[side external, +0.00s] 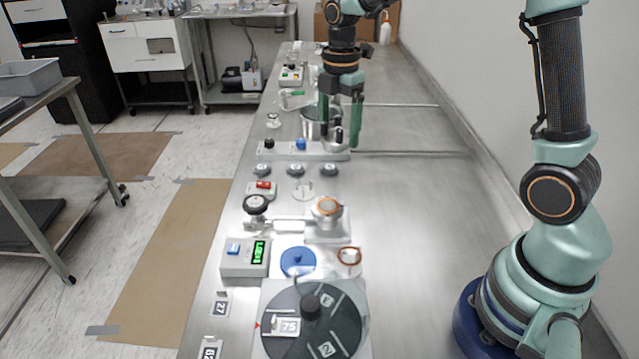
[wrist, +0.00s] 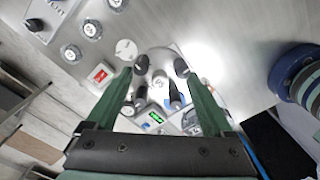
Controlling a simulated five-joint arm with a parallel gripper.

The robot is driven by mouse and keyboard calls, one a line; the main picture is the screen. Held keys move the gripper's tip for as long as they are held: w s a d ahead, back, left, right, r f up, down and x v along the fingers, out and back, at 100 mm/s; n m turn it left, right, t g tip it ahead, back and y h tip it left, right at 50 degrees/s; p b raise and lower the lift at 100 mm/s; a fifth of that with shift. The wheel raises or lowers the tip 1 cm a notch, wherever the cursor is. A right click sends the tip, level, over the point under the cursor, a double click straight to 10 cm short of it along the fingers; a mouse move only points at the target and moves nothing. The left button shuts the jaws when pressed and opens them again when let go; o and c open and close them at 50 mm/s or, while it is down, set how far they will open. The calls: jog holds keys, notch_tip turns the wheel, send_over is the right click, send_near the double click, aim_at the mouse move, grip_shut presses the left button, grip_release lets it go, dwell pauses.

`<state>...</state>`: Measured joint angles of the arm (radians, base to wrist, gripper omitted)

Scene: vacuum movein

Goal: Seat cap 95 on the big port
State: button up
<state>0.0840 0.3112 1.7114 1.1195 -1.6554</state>
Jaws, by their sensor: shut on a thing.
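My gripper (side external: 341,118) hangs far along the bench with its green fingers pointing down. In the wrist view its fingers (wrist: 160,68) are shut on a small grey cap (wrist: 159,86); I cannot read a number on it. In the side view a grey round part with a dark top (side external: 338,140) shows between and below the fingertips, over the right end of a pale bar; I cannot tell whether it touches the bar. A round metal port (side external: 326,207) with a copper-coloured rim stands nearer on a block, apart from my gripper. I cannot tell whether it is the big port.
The pale bar (side external: 283,152) carries a black and a blue knob. A silver pot (side external: 311,123) stands behind it. Nearer are a dial gauge (side external: 255,204), a display box (side external: 245,257), a blue disc (side external: 298,262) and a dark turntable (side external: 338,318).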

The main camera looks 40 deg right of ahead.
jog(key=shift+s+a+f, duration=0.55)
jog(key=shift+a+f, duration=0.5)
jog(key=shift+f, duration=0.6)
jog(key=shift+s+a+f, duration=0.55)
jog(key=shift+a+f, duration=0.55)
jog(key=shift+f, duration=0.6)
jog(key=shift+s+a+f, duration=0.55)
jog(key=shift+a+f, duration=0.5)
jog(key=shift+f, duration=0.6)
jog(key=shift+f, duration=0.55)
jog(key=o, duration=1.2)
notch_tip(320, 180, up, 12)
jog(key=shift+r, duration=0.1)
